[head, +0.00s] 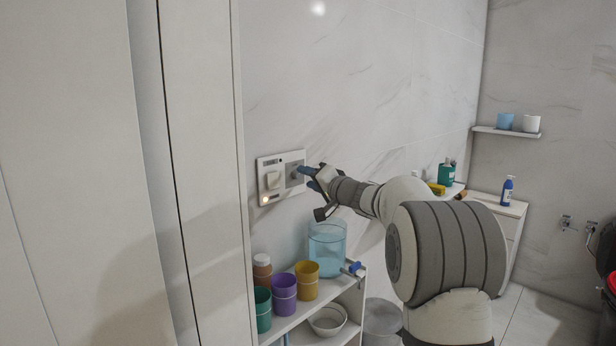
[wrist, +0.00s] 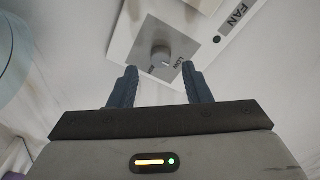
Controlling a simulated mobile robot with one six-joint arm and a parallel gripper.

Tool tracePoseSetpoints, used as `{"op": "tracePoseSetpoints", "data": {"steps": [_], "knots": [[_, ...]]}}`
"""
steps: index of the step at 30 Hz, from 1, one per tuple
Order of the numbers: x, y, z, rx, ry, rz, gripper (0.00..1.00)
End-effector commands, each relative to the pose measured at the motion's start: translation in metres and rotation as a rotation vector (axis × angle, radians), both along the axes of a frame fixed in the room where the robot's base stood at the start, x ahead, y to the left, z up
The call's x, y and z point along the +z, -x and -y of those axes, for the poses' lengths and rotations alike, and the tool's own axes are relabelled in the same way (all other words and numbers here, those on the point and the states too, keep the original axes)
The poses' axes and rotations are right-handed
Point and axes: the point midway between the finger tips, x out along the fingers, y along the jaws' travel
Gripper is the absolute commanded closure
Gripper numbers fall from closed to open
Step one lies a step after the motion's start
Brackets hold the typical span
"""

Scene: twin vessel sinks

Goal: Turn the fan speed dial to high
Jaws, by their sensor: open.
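The fan speed dial (wrist: 161,57) is a small grey round knob on a grey square plate in the wrist view. The word LOW is printed beside it, and a FAN label (wrist: 239,18) is on the white panel. The wall panel (head: 268,198) shows in the head view, with a white switch (head: 273,180) on its left part. My gripper (wrist: 158,78) is open, with its two blue-grey fingers apart on either side of the dial as seen from the wrist. I cannot tell whether they touch it. In the head view my gripper (head: 306,177) is at the panel's right part and partly hides it.
Below the panel, a white shelf (head: 298,318) holds several coloured cups and a blue-tinted clear container (head: 327,247). A tall white cabinet (head: 200,150) stands left of the panel. The wall above the panel is clear.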

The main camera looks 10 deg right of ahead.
Motion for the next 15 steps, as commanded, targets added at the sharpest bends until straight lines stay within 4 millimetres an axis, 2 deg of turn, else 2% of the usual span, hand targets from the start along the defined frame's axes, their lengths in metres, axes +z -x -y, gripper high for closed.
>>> {"op": "tracePoseSetpoints", "data": {"steps": [6, 15], "knots": [[0.0, -0.02, -0.012, 0.001, -0.001, 0.0, 0.56], [0.0, -0.022, -0.014, 0.001, 0.0, 0.0, 0.56]]}}
